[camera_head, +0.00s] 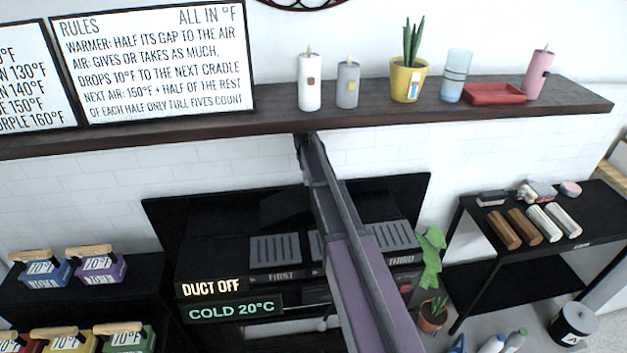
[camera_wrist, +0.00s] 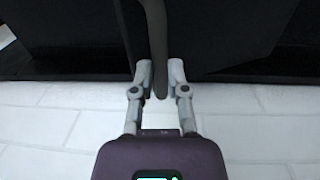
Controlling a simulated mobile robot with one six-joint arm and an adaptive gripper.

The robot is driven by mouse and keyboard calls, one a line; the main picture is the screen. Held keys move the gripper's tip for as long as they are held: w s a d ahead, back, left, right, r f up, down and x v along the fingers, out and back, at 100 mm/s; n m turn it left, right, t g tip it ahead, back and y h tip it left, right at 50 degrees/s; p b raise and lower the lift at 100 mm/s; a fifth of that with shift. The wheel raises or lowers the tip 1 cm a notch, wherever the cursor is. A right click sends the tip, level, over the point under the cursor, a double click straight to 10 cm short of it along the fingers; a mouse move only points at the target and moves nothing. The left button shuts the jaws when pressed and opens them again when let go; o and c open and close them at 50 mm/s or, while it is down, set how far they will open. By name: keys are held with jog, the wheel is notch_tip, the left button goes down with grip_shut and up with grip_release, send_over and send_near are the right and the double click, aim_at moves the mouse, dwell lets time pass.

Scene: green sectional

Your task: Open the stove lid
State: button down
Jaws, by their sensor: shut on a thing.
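The black stove (camera_head: 262,255) stands against the white tiled wall, with grey slotted plates (camera_head: 276,247) on its top. A black panel (camera_head: 408,192), which looks like the lid, stands up behind these plates. In the wrist view, a dark curved handle (camera_wrist: 156,28) runs down between the fingers of my gripper (camera_wrist: 160,78). My gripper is shut on this handle, with black surfaces beyond it and white brick below. In the head view my arm crosses in front of the stove and hides its middle; my fingers cannot be made out there.
A dark shelf (camera_head: 190,124) with candles, a potted plant (camera_head: 407,75) and a red tray (camera_head: 494,94) runs above the stove, close to my arm. A black side table (camera_head: 590,213) stands right; coloured handled blocks (camera_head: 98,266) sit left.

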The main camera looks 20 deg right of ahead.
jog(key=shift+a, duration=0.25)
jog(key=c, duration=0.7)
grip_release()
jog(key=shift+f, duration=0.15)
jog(key=shift+o, duration=0.2)
jog(key=shift+d, duration=0.1)
